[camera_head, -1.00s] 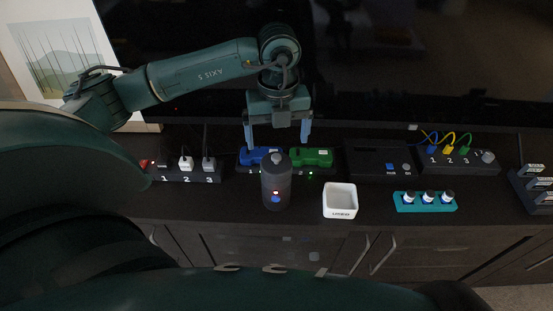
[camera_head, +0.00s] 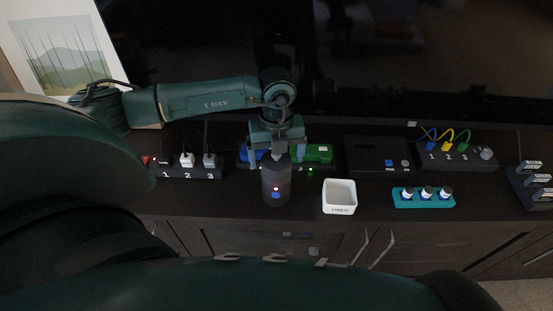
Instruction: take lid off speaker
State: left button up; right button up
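Whether the fingers touch the lid cannot be told. My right gripper is not in view.
Behind the speaker are blue and green blocks (camera_head: 318,153). A white square bin (camera_head: 339,196) stands to the right, then a teal rack (camera_head: 423,198) with several vials. A power strip (camera_head: 188,171) is at left. A large dark screen (camera_head: 400,60) stands behind.

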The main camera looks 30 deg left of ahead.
pick_arm(q)
jog(key=c, duration=0.7)
jog(key=shift+c, duration=1.2)
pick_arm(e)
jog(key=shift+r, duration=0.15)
pick_arm(q)
jog(key=shift+r, duration=0.1)
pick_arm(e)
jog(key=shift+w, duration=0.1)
